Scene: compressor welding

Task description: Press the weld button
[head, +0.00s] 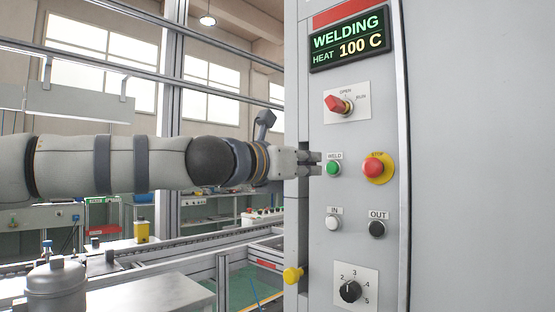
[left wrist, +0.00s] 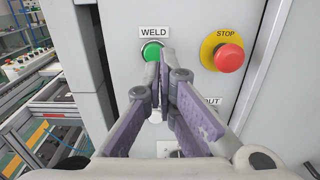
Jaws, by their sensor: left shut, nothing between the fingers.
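The green weld button (head: 333,168) sits below its WELD label on the grey control panel (head: 380,270). My left gripper (head: 312,163) is shut and empty, with its fingertips at the left edge of the panel face, close beside the button. In the left wrist view the weld button (left wrist: 151,51) is partly hidden behind the fingertips (left wrist: 165,58). I cannot tell whether the tips touch it. The display (head: 348,39) reads WELDING, HEAT 100 C. My right gripper is not in view.
The red stop button (head: 374,167) on its yellow ring is just right of the weld button. Below are the white IN button (head: 332,222) and black OUT button (head: 377,228). A red rotary switch (head: 340,104) is above, a black dial (head: 350,291) lower down.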

